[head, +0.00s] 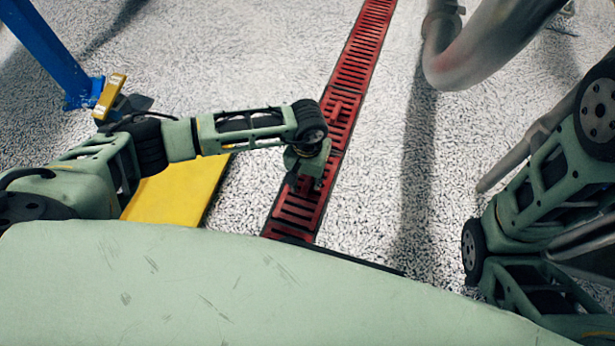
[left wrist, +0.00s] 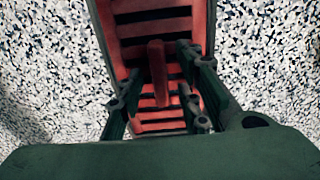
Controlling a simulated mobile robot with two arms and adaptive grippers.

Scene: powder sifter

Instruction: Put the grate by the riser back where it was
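A row of red slotted grates (head: 354,72) runs along a narrow floor channel from the far edge toward me. My left gripper (head: 305,183) hangs pointing down over the nearer grate (head: 297,212). In the left wrist view, a red grate (left wrist: 155,28) lies below with a raised red bar (left wrist: 157,75) along its middle. The fingers of my left gripper (left wrist: 160,88) stand apart on either side of this bar, with gaps showing. I cannot tell whether the fingers touch the grate. My right arm shows at the right, but its gripper is out of view.
A large grey bent pipe (head: 452,62) stands at the upper right. A blue post (head: 50,50) with a yellow piece (head: 108,97) is at the upper left. A yellow plate (head: 178,190) lies under my left arm. Speckled floor on both sides is clear.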

